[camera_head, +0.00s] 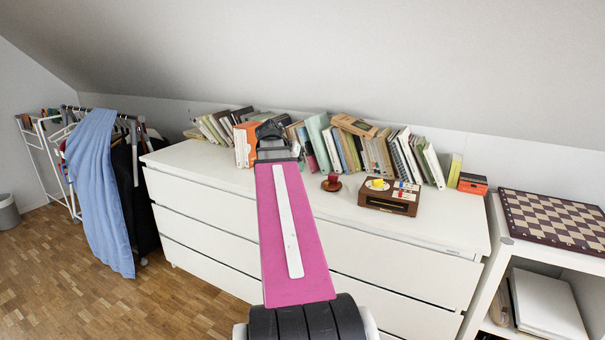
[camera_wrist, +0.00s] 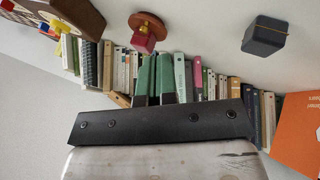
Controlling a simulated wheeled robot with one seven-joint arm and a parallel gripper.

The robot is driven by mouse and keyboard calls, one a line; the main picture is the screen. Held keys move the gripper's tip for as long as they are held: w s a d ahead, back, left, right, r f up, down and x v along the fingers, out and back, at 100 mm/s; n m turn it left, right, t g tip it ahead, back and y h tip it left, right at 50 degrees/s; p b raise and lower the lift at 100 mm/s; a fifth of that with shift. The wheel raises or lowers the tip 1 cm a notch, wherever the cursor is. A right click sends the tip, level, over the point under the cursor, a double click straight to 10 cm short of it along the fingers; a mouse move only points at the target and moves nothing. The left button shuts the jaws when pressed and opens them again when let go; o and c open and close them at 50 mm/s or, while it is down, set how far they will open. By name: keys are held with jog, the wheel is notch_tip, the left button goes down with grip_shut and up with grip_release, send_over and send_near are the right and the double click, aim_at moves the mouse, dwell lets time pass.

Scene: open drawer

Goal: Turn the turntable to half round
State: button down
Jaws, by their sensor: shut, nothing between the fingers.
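A small round reddish-brown disc (camera_head: 332,186) with a red block (camera_head: 333,177) on it stands on the white dresser top; it looks like the turntable. In the wrist view the disc (camera_wrist: 136,21) and its block (camera_wrist: 145,41) show near the top, left of centre. My gripper (camera_head: 270,128) is at the far end of my pink arm, left of the disc in the head view and apart from it. It is shut and empty. Its fingertips are hard to make out. The arm hides part of the dresser top.
A brown box (camera_head: 388,201) with yellow, red and white parts stands right of the disc. A row of books (camera_head: 375,153) lines the back. In the wrist view a dark grey cube (camera_wrist: 264,36) with a yellow band stands right of the disc. The dresser's front strip (camera_head: 430,228) is clear.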

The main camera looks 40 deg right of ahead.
jog(key=n+g, duration=0.4)
jog(key=n, duration=1.8)
send_near(326, 186)
notch_tip(326, 186, down, 4)
jog(key=shift+s+a+f, duration=0.1)
jog(key=shift+f, duration=0.05)
jog(key=d, duration=0.1)
jog(key=s+d, duration=0.1)
jog(key=shift+s+d+f, duration=0.15)
jog(key=shift+s+d, duration=0.05)
jog(key=shift+d, duration=0.15)
jog(key=shift+s+d+h, duration=0.25)
jog(key=shift+d+h, duration=0.05)
jog(key=shift+d, duration=0.2)
